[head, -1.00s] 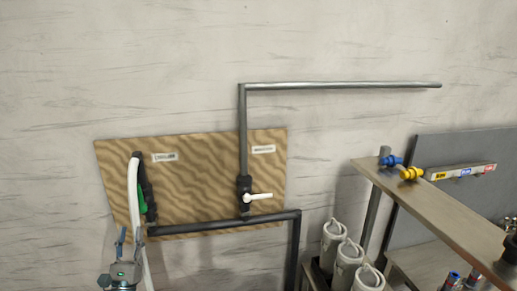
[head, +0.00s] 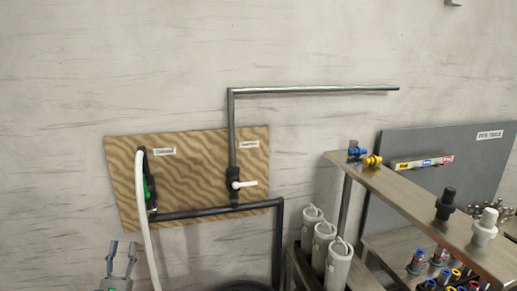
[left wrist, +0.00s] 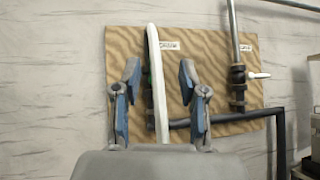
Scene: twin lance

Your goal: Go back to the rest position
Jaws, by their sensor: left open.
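My left gripper (head: 121,252) is open and empty at the lower left of the head view, below the wooden wall board. In the left wrist view its two blue-grey fingers (left wrist: 157,90) stand apart, with the board behind them. The white hose (head: 145,220) hangs from the fitting with the green handle (head: 147,188) and runs down just right of the gripper. In the left wrist view the white hose (left wrist: 157,75) shows between the fingers; I cannot tell its depth from them. My right gripper is not in view.
The wooden board (head: 195,165) carries a valve with a white lever (head: 245,184) and dark pipes. White canisters (head: 325,240) stand right of it. A metal shelf (head: 400,195) with blue, yellow, black and white fittings fills the right.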

